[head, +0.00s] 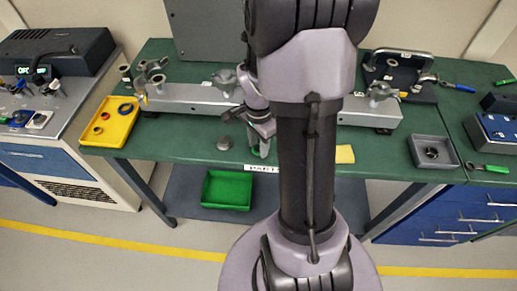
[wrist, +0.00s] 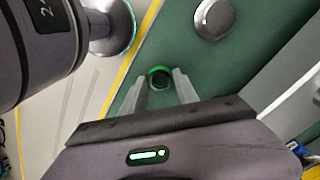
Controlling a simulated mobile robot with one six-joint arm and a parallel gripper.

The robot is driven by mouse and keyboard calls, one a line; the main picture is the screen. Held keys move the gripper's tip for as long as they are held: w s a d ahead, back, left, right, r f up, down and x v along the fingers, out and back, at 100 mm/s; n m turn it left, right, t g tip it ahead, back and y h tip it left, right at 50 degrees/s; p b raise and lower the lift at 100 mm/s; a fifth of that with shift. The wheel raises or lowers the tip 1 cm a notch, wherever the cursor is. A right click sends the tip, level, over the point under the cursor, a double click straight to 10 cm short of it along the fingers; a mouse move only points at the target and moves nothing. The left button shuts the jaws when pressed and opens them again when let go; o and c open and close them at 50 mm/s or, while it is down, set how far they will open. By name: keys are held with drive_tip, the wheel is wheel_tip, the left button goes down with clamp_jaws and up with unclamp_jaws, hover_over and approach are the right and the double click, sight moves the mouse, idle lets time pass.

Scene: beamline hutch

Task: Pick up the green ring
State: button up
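The green ring (wrist: 160,70) lies on the green bench top in the wrist view, with a dark centre. It sits between and just beyond the tips of my gripper's two fingers. My gripper (wrist: 161,84) is open, with a finger on either side of the ring's near part in the picture; I cannot tell how high above the ring the tips are. In the head view my gripper (head: 262,146) points down near the bench's front edge. My arm and fingers mostly hide the ring there.
A metal rail (head: 190,97) runs behind. A yellow tray (head: 112,139) stands left, a grey tray (head: 416,161) right. A green bin (head: 227,190) is below.

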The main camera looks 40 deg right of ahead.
clamp_jaws()
drive_tip(key=shift+r+p, duration=0.3)
drive_tip(key=shift+r, duration=0.25)
wheel_tip(320, 180, up, 3)
drive_tip(key=shift+f+p, duration=0.2)
drive_tip(key=shift+p, duration=0.5)
drive_tip(key=s+d+r+p, duration=0.1)
drive_tip(key=s+d+p, duration=0.1)
drive_tip(key=s, duration=1.3)
drive_tip(key=shift+s+d+r, duration=0.15)
drive_tip(key=shift+s+d, duration=0.15)
drive_tip(key=shift+d, duration=0.6)
